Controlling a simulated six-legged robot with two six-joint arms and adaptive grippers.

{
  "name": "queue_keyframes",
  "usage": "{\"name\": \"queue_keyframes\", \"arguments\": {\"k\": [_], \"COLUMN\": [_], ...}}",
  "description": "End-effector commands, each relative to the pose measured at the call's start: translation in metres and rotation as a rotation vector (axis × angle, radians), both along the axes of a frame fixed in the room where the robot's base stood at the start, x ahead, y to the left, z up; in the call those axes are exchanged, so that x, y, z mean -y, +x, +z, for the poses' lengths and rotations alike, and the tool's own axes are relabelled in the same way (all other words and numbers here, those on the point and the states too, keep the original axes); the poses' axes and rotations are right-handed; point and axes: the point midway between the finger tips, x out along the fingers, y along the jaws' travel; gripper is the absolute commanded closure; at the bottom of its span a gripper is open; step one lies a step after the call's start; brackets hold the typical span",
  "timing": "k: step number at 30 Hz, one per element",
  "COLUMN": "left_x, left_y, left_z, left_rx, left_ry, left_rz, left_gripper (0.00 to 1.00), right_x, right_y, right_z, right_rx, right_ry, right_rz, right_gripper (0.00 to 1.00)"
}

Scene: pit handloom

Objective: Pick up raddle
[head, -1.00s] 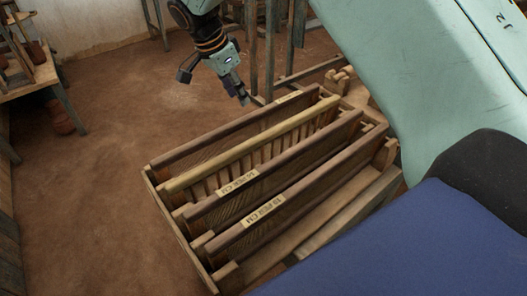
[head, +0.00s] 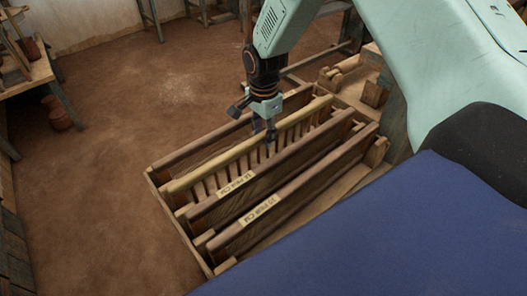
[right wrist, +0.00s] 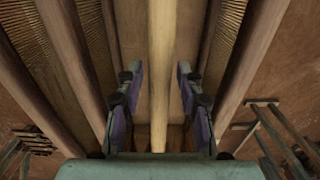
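The raddle (head: 215,163) is the pale yellowish bar with a row of pegs below it. It stands in a wooden rack (head: 177,226) between darker-topped reeds. In the right wrist view its pale bar (right wrist: 162,45) runs straight up the middle. My right gripper (head: 264,138) is over the raddle near the middle of its length, pointing down. In the right wrist view the gripper (right wrist: 160,80) is open, one finger on each side of the bar, with visible gaps on both sides. My left gripper is not in view.
Dark-topped reeds with labels (head: 235,184) stand close on the near side, and another dark bar (head: 205,140) on the far side. A wooden frame with posts (head: 345,75) is behind the rack.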

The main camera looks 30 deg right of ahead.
Motion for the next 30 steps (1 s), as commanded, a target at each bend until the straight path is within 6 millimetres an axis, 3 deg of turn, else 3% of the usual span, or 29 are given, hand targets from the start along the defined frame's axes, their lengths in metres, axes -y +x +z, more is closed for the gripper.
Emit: {"name": "queue_keyframes", "arguments": {"k": [15, 26, 30], "left_x": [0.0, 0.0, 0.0], "left_y": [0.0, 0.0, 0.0], "left_z": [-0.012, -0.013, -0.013], "left_rx": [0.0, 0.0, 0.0], "left_ry": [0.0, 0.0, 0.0], "left_rz": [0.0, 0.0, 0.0], "left_gripper": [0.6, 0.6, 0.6], "right_x": [0.0, 0.0, 0.0], "right_y": [0.0, 0.0, 0.0], "right_z": [-0.065, -0.072, -0.072], "right_rx": [-0.002, 0.001, 0.0], "right_ry": [-0.001, -0.001, -0.001], "right_rz": [0.001, 0.001, 0.001], "right_gripper": [0.63, 0.63, 0.75]}}
